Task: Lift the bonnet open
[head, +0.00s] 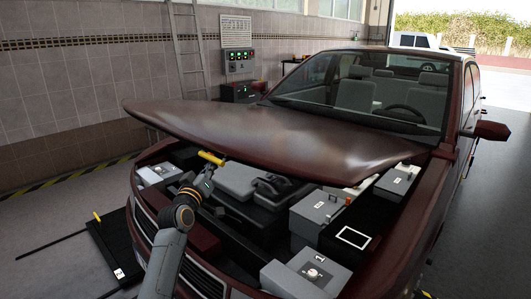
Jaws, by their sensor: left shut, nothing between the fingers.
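The dark red bonnet (270,137) of the car is partly raised. Its front edge stands clear above the open engine bay, and its rear edge is near the windscreen. A yellow bar (211,158) shows at the underside of the bonnet's front edge. My left gripper (208,174) is shut, with nothing seen held in it, just below the yellow bar and over the front of the engine bay. I cannot tell whether it touches the bar. My right gripper is not in view.
A black jack-like item (115,252) lies on the floor at left. A ladder (188,50) leans on the tiled wall behind. Floor right of the car is clear.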

